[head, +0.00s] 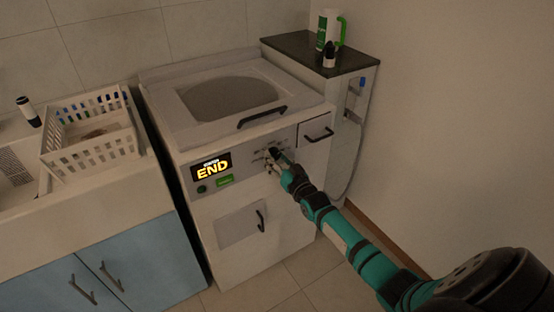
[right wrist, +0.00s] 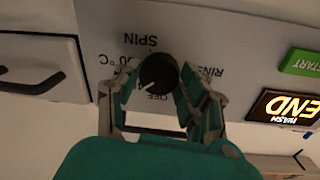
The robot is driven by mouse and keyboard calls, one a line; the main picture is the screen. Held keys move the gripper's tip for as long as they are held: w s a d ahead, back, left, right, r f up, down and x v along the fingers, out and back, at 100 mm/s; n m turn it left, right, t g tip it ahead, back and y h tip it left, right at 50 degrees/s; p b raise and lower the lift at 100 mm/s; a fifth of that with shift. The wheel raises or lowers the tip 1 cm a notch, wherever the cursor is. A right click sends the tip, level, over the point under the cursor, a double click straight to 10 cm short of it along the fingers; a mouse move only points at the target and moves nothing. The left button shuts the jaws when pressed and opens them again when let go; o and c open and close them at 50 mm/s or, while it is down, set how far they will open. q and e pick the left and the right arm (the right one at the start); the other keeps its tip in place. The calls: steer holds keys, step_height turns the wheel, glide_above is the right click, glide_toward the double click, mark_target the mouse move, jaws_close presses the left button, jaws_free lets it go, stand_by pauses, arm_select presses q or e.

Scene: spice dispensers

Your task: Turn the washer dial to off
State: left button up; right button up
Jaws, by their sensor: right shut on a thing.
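The washer (head: 270,230) is a white top-loading machine with a grey control panel. Its lit display (head: 211,167) reads "END" and also shows in the right wrist view (right wrist: 287,107). The dial (right wrist: 158,74) is a round black knob with a white pointer line, ringed by printed labels including SPIN, RINSE and OFF. In the head view the gripper hides most of the dial.
A green START button (right wrist: 301,63) is beside the display. A drawer with a black handle (head: 316,134) is right of the dial. A counter with a white basket (head: 95,150) is left of the washer.

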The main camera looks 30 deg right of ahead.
steer(key=shift+n, duration=0.3)
steer(key=n, duration=0.4)
steer(key=shift+d+f+n+t, duration=0.1)
steer(key=shift+n+t, duration=0.2)
steer(key=shift+n, duration=2.4)
steer(key=o, duration=1.2)
steer(key=shift+s, duration=0.1)
steer(key=s, duration=1.1)
steer(key=shift+s+a+f, duration=0.25)
steer(key=shift+s, duration=0.15)
